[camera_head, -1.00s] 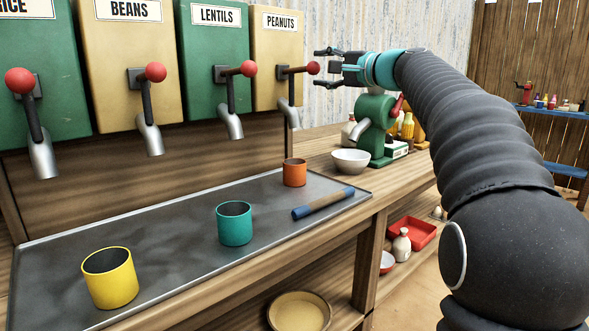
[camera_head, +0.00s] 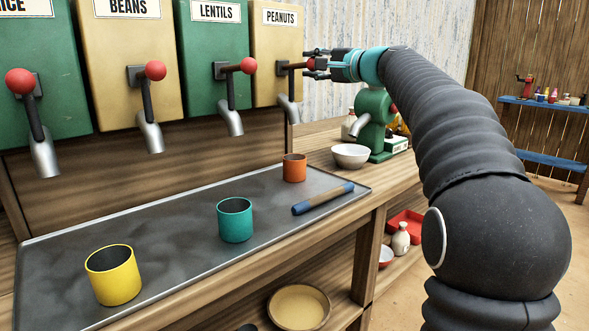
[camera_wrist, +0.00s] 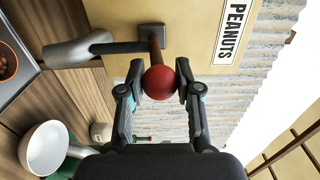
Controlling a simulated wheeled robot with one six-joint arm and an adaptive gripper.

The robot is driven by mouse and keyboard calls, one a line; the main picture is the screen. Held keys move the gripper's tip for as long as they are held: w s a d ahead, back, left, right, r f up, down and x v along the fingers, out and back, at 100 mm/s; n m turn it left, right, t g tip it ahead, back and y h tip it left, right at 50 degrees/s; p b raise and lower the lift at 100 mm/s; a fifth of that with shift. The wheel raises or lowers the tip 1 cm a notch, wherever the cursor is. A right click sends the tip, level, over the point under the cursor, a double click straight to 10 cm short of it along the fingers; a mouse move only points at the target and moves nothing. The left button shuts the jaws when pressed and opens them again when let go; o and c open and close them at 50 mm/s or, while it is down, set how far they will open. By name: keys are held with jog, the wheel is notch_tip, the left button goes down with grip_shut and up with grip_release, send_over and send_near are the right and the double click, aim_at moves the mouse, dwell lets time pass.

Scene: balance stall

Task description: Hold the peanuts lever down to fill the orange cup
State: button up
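The peanuts dispenser (camera_head: 272,62) is tan, with a dark lever (camera_head: 290,67) ending in a red ball knob (camera_wrist: 158,82). The lever sticks out roughly level. A metal spout (camera_head: 289,110) hangs under it. My gripper (camera_wrist: 159,80) has one finger on each side of the knob, closed in against it; in the head view its fingers partly cover the knob. The orange cup (camera_head: 294,168) stands upright on the grey tray (camera_head: 170,235), roughly below the spout.
A teal cup (camera_head: 235,220), a yellow cup (camera_head: 113,275) and a blue-ended rod (camera_head: 323,199) are on the tray. The lentils lever knob (camera_head: 248,66) is to the left. A white bowl (camera_head: 350,156) and green machine (camera_head: 374,125) stand right of the tray.

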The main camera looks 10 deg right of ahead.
jog(key=f+b, duration=0.3)
jog(key=shift+w+a+f, duration=0.15)
jog(key=shift+w+f, duration=0.1)
dwell(2.0)
notch_tip(320, 180, up, 4)
jog(key=p, duration=0.3)
jog(key=shift+f, duration=0.2)
jog(key=o, duration=0.7)
jog(key=shift+o, duration=0.2)
